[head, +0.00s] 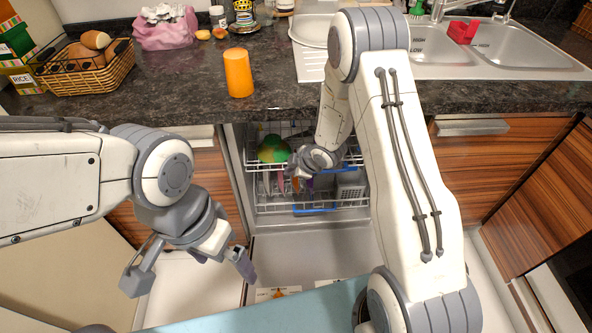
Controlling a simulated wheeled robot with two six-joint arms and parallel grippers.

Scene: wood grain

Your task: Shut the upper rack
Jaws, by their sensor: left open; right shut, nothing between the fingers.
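The dishwasher under the counter is open, with its door (312,244) folded down. The upper rack (345,160) is a white wire rack inside the opening, holding a green round item (273,149). The lower rack (275,208) shows below it with a grey basket (350,186). My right gripper (298,184) is shut and empty at the front of the racks; my arm hides part of the upper rack. Whether it touches the rack, I cannot tell. My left gripper (195,272) is open and empty, to the left of the door.
An orange cup (238,73) stands near the counter's front edge. A bread basket (84,68) and a pink bag (166,28) are at the left of the counter. A sink (495,45) with a red item (463,32) is at the right. Wooden cabinets (490,165) flank the dishwasher.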

